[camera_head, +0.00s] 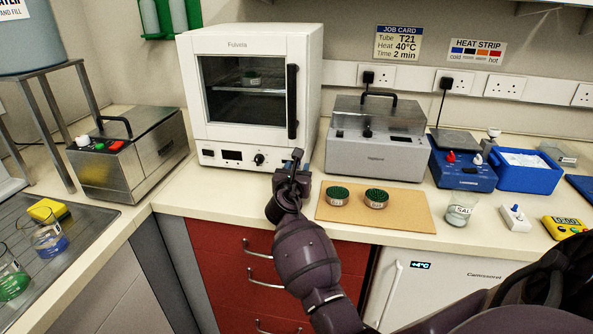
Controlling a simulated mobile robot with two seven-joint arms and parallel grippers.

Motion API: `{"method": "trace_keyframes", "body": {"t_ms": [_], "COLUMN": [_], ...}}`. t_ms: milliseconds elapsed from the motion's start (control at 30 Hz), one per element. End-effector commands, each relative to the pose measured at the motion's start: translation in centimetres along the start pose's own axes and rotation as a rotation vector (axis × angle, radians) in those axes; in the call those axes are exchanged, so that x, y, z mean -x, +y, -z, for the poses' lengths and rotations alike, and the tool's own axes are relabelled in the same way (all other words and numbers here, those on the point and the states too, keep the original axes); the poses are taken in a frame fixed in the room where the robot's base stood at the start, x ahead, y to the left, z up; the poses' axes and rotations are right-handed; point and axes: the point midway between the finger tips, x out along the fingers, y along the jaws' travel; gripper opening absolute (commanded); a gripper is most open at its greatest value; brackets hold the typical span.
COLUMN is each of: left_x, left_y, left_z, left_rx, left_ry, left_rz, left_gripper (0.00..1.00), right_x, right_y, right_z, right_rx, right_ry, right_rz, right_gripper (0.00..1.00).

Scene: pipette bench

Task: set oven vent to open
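The white oven (187,70) stands at the back of the bench with its glass door shut. Its lower front panel carries a small display (232,155) and a black knob (259,159). I cannot make out a vent control; the panel's right end is partly hidden by my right gripper (296,160). That gripper is just in front of the oven's lower right corner, to the right of the knob. Whether it touches the panel, and whether its fingers are open or shut, cannot be told. My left gripper is out of view.
A tan board (408,216) with two green-topped pots (376,198) lies right of my gripper. A grey lidded machine (375,152) stands beside the oven, with a blue device (462,174) further right. A steel bath (158,150) stands left. Counter between bath and oven is clear.

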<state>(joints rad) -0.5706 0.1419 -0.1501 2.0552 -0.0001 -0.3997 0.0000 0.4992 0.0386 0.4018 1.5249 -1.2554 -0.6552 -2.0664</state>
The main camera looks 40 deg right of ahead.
Motion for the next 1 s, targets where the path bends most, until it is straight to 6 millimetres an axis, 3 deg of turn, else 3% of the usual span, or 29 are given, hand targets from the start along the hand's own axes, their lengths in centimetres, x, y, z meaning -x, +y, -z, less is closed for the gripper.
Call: {"method": "trace_keyframes", "body": {"t_ms": [267,700,1000], "left_x": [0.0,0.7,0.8], "left_y": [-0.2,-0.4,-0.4], "left_z": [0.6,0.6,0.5], "left_rx": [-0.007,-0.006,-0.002], "left_ry": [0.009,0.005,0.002], "left_rz": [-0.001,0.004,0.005], "left_gripper": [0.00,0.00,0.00], "right_x": [1.1,8.5,10.8], "right_y": [0.1,-0.1,0.0], "right_z": [0.0,-0.1,0.0], "right_rx": [0.000,-0.002,0.000], "right_ry": [0.001,0.001,0.000], "right_rz": [-0.002,0.000,0.000], "right_gripper": [0.40,0.40,0.40]}}
